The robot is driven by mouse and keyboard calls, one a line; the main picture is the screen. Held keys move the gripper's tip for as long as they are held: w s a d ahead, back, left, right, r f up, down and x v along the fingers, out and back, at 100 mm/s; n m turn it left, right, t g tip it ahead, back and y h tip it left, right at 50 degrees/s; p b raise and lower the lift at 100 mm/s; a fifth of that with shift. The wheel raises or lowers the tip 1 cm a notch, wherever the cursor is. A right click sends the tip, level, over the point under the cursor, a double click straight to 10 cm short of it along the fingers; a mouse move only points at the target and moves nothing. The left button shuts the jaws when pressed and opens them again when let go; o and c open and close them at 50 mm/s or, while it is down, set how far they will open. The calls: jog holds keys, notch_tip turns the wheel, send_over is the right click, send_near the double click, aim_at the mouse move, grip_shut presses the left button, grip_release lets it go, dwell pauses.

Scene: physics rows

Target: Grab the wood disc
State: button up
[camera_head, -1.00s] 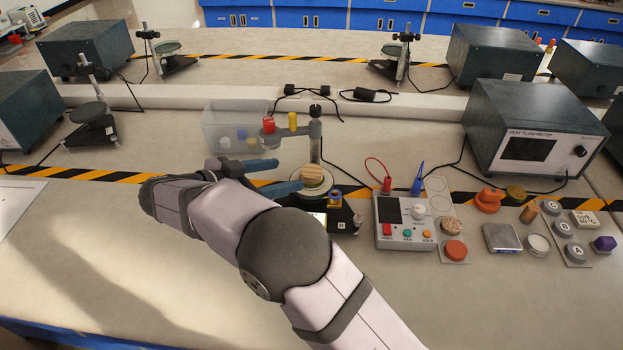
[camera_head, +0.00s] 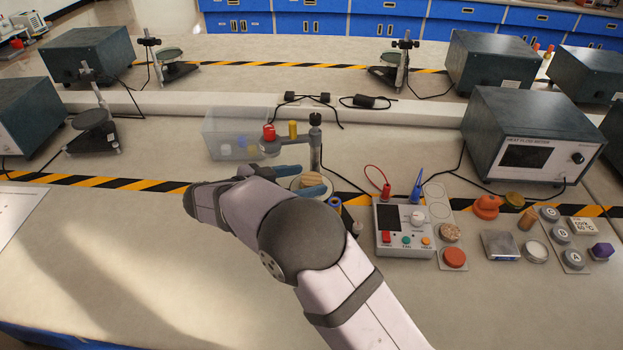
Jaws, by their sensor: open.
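The wood disc (camera_head: 312,179) is a small tan round piece on the round plate of the stand in the middle of the table. My gripper (camera_head: 301,180) is open, with two blue fingers. In the picture one finger lies along the far side of the disc and the other along its near side. The near finger hides part of the disc and plate. I cannot tell whether the fingers touch the disc. My arm covers part of the stand's base.
The stand's post (camera_head: 315,145) rises just behind the disc, with an arm carrying red and yellow pieces. A clear bin (camera_head: 235,133) stands at the left. A control box (camera_head: 403,226), several small discs and a heat flow meter (camera_head: 530,140) are on the right.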

aim_at(304, 184)
jog(key=shift+w+d, duration=0.1)
jog(key=c, duration=1.1)
notch_tip(304, 184, up, 10)
